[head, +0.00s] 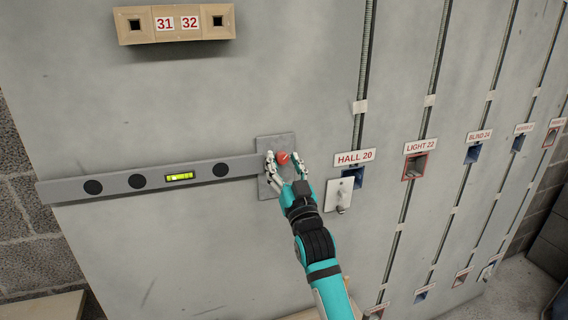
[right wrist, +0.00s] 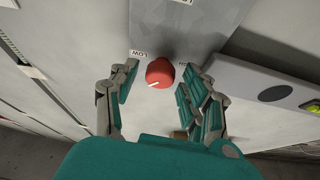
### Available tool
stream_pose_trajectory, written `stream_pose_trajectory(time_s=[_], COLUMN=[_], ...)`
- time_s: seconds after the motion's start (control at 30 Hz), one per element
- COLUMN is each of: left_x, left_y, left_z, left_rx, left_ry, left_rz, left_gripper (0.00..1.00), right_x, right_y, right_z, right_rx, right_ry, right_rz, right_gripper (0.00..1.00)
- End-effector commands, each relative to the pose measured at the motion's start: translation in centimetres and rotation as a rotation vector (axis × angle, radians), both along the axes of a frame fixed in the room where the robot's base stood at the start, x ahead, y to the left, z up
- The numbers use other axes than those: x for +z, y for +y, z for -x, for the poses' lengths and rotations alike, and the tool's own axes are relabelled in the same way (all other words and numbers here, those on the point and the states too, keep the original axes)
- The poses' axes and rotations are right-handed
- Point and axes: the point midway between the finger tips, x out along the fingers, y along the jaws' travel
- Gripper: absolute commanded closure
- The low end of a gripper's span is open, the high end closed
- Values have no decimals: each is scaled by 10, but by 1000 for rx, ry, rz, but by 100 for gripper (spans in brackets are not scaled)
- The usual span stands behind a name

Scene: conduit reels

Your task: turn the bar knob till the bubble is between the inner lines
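The red bar knob (head: 283,158) sits on a grey plate (head: 276,143) at the right end of the grey level bar (head: 110,184). In the right wrist view the knob (right wrist: 159,73) has a white pointer line and lies between my right fingers. My right gripper (head: 285,163) is open around the knob; gaps show on both sides, wider on the left. The green bubble vial (head: 180,177) is on the bar; the bubble's place between its lines is too small to tell. The vial (right wrist: 312,107) is cut off at the right wrist view's edge. My left gripper is not in view.
A beige box (head: 174,24) labelled 31 and 32 is above the bar. A switch plate (head: 339,194) is right of my gripper, below the HALL 20 label (head: 355,158). Conduits and open boxes, such as LIGHT 22 (head: 414,167), run along the wall to the right.

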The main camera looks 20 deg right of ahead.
Motion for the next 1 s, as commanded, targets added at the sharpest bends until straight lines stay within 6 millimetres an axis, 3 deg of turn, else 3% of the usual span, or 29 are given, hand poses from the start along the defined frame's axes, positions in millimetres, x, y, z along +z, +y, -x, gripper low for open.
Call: stream_pose_trajectory(time_s=[0.03,0.33,0.47,0.8,1.0], left_x=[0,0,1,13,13], left_y=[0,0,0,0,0], left_z=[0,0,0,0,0], left_rx=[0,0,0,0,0], left_ry=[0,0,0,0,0], left_rz=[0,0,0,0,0], left_gripper=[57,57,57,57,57], right_x=[0,0,1,2,0], right_y=[0,0,0,-2,-2], right_z=[0,0,0,0,0], right_rx=[0,0,0,0,0], right_ry=[0,0,-1,-11,-12], right_rz=[0,0,25,296,317], right_gripper=[61,100,100,100,100])
